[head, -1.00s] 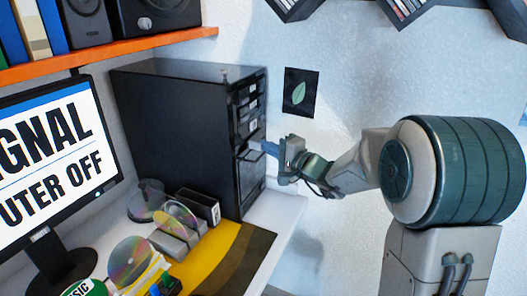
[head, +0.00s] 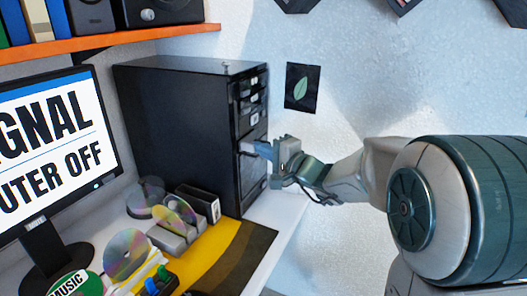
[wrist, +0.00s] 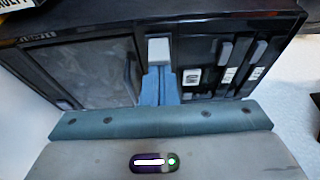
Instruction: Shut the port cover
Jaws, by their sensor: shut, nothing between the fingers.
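A black computer tower (head: 180,140) stands on the desk, its front facing right. It fills the top of the wrist view (wrist: 205,25). My gripper (head: 246,148) points at the middle of that front; in the wrist view its blue fingers (wrist: 161,76) are together with nothing between them. A small light grey block (wrist: 158,50) lies right at the fingertips; I cannot tell whether it is the port cover. A wide dark panel (wrist: 85,70) lies to its left, and handled slots (wrist: 225,50) with white labels lie to its right. Whether the tips touch the front is unclear.
A monitor (head: 60,140) stands at the left. Discs (head: 128,252) and disc holders (head: 180,235) sit on the desk before the tower. An orange shelf (head: 120,37) runs above. A leaf picture (head: 301,87) hangs on the wall behind.

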